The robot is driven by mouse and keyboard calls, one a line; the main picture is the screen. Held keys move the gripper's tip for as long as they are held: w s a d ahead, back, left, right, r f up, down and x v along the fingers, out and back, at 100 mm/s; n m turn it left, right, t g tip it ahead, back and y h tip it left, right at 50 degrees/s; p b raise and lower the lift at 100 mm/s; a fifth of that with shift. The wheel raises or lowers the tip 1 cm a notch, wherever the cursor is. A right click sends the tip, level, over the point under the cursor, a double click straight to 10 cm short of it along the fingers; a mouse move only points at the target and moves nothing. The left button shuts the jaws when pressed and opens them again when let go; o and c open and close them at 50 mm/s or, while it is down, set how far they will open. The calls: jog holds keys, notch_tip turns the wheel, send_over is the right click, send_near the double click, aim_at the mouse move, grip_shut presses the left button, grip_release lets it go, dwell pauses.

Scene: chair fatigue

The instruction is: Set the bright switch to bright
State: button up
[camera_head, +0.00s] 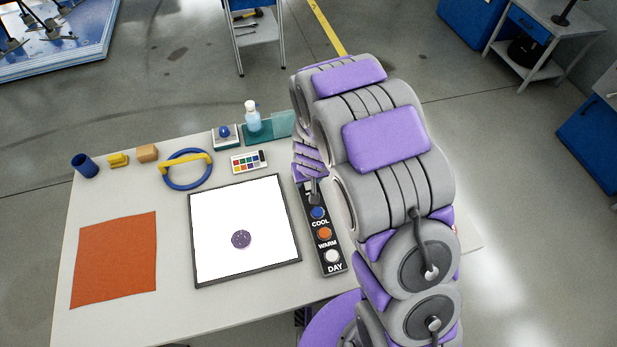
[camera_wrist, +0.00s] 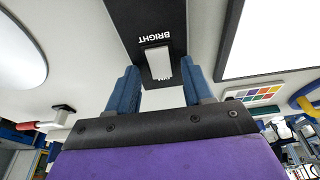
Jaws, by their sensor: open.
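The bright switch (camera_wrist: 157,60) is a white rocker on a black panel (camera_wrist: 120,12), with BRIGHT printed upside down above it and a partly hidden DIM below it in the wrist view. I cannot tell which way it is set. My gripper (camera_wrist: 159,68) is open, with one blue finger on each side of the rocker in that view and nothing held. I cannot tell whether the fingers touch it. In the head view the black panel (camera_head: 340,262) shows COOL, WARM and DAY buttons, and my arm hides the switch end.
A white framed pad (camera_head: 250,210) with a purple disc (camera_head: 241,239) lies left of the panel. An orange cloth (camera_head: 114,260), a blue ring (camera_head: 172,182), a colour chart (camera_head: 249,162) and a bottle (camera_head: 252,118) share the table. My arm covers the table's right part.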

jog(key=shift+a+r, duration=0.1)
jog(key=shift+r, duration=0.15)
jog(key=p+v, duration=0.2)
jog(key=v, duration=1.4)
jog(key=shift+s+r+p, duration=0.15)
jog(key=shift+r+p, duration=0.2)
